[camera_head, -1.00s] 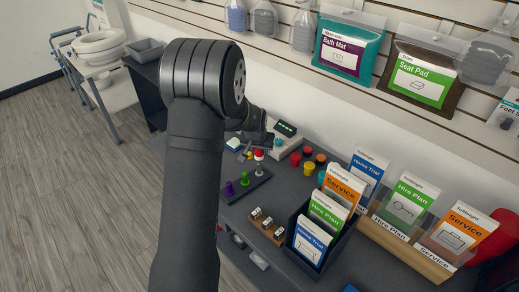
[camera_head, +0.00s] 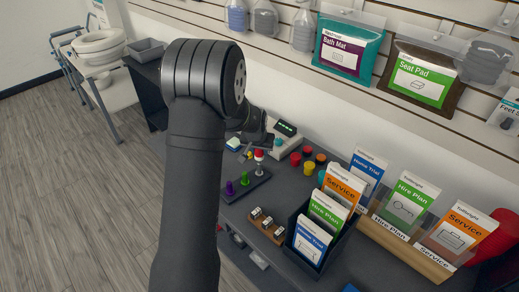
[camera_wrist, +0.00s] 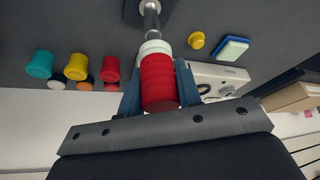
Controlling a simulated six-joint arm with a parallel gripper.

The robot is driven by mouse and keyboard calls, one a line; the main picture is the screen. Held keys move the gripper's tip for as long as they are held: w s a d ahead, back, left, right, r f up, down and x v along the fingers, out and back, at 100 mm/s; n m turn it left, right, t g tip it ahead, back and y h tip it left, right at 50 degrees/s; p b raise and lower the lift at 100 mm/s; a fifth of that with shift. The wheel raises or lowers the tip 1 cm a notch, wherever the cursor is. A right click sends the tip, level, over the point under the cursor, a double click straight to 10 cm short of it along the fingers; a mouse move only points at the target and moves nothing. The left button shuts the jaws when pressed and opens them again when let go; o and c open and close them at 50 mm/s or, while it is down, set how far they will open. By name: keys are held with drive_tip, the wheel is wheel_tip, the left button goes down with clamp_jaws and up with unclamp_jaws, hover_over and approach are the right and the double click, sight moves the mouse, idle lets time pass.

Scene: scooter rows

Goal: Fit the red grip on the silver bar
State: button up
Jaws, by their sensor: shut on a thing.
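The red grip (camera_wrist: 160,83), ribbed with a white collar, is between the two fingers of my gripper (camera_wrist: 160,95) in the wrist view. My gripper is shut on it. The silver bar (camera_wrist: 151,22) rises from its dark base and meets the white collar end of the grip, in line with it. How far the bar reaches inside the grip is hidden. In the head view the red grip (camera_head: 259,154) shows upright over the silver bar (camera_head: 259,169), below my wrist, which hides most of the gripper.
A purple grip (camera_head: 230,188) and a green grip (camera_head: 244,179) stand on the same dark base (camera_head: 256,182). Several coloured round pieces (camera_head: 309,168) lie to the right, near a grey device (camera_head: 285,138). A wooden block (camera_head: 267,228) and a card holder (camera_head: 318,263) stand in front.

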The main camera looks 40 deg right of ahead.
drive_tip(key=shift+f, duration=2.75)
idle(1.4)
drive_tip(key=o, duration=1.5)
drive_tip(key=shift+c, duration=0.2)
drive_tip(key=shift+r, duration=0.1)
drive_tip(key=shift+r, duration=2.95)
drive_tip(key=shift+f, duration=3.05)
